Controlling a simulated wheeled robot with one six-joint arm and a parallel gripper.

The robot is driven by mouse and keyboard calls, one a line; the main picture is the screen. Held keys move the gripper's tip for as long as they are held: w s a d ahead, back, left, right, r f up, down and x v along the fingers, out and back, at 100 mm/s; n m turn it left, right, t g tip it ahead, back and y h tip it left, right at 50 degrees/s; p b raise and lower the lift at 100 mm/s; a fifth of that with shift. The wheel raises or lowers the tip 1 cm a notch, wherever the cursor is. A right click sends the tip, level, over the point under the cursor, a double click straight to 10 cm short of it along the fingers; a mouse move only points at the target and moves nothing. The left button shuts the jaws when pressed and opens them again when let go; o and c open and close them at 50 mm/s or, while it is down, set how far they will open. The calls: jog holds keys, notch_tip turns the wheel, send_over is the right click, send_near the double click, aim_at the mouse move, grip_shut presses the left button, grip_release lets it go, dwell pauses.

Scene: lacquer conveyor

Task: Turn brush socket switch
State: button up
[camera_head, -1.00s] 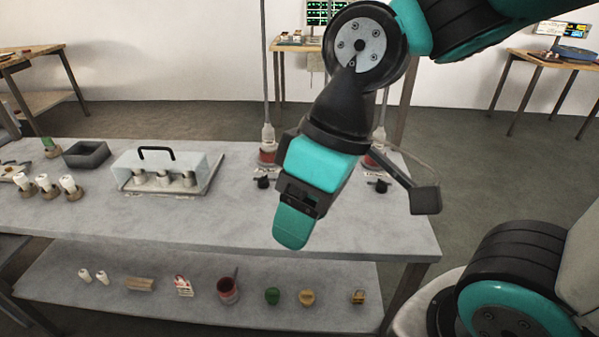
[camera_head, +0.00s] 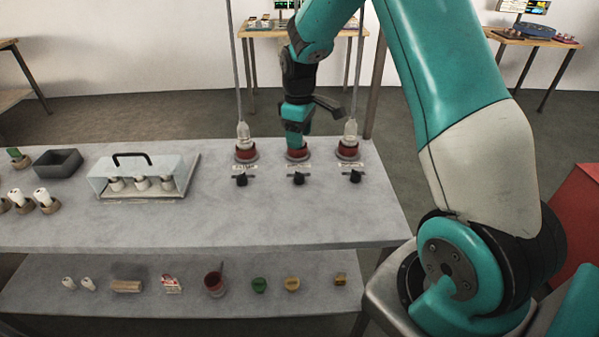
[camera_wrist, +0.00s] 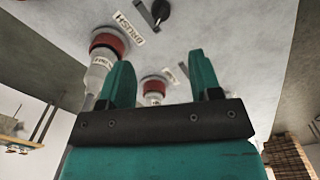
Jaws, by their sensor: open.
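In the head view my gripper (camera_head: 297,140) is over the middle of three red sockets (camera_head: 297,153) at the table's back edge; I cannot tell whether it touches it. Black switches sit in front of the left (camera_head: 241,179), middle (camera_head: 298,179) and right (camera_head: 355,176) sockets. In the wrist view my gripper (camera_wrist: 160,80) is open with nothing seen between its fingers. A label reading BRUSH (camera_wrist: 130,28) lies between a red socket (camera_wrist: 108,42) and a black switch (camera_wrist: 160,11). I cannot tell which head-view switch this is. A second socket (camera_wrist: 153,84) shows beyond the fingers.
Upright glass-like fittings stand in the left (camera_head: 243,133) and right (camera_head: 350,132) sockets, with vertical rods above. A clear box with a black handle (camera_head: 133,160) and a grey tray (camera_head: 57,163) stand left. The front right tabletop (camera_head: 330,215) is clear.

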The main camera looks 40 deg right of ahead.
aim_at(299, 173)
notch_tip(299, 173, down, 13)
jog(key=shift+f+p, duration=0.15)
jog(key=shift+p, duration=0.7)
jog(key=c, duration=0.9)
